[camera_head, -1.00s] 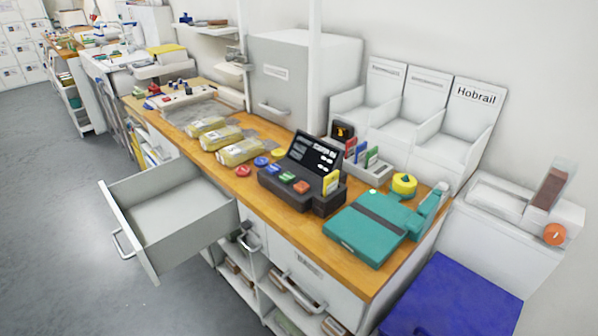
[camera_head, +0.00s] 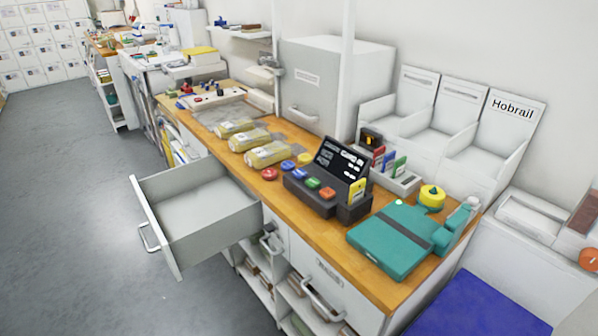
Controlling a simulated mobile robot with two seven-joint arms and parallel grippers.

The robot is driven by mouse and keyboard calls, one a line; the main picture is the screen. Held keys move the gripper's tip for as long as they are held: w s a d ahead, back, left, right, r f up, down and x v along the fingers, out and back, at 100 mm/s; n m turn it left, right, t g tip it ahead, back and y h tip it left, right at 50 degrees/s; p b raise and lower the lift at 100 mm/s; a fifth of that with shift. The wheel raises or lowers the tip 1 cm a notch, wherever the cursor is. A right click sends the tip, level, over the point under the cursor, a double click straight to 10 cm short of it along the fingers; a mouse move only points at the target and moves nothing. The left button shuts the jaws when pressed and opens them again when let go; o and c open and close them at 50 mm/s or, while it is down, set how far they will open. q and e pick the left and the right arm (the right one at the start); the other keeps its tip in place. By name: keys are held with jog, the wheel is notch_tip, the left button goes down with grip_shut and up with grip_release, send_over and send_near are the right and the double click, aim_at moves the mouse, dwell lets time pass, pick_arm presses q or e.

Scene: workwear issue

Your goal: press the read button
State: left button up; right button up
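A black reader console (camera_head: 338,177) with a tilted dark screen showing white text stands on the wooden counter. Its front carries a row of coloured buttons: a blue one (camera_head: 298,174), a green one (camera_head: 312,183) and an orange-red one (camera_head: 327,193). Their labels are too small to read, so I cannot tell which is the read button. A yellow card (camera_head: 356,190) stands upright at the console's right end. Neither of my grippers is in view.
An open, empty grey drawer (camera_head: 152,222) juts out from the counter front. Loose red, blue and yellow discs lie left of the console, beside several yellow packets (camera_head: 267,155). A teal folded item (camera_head: 393,240) lies to the right. Grey floor is clear at left.

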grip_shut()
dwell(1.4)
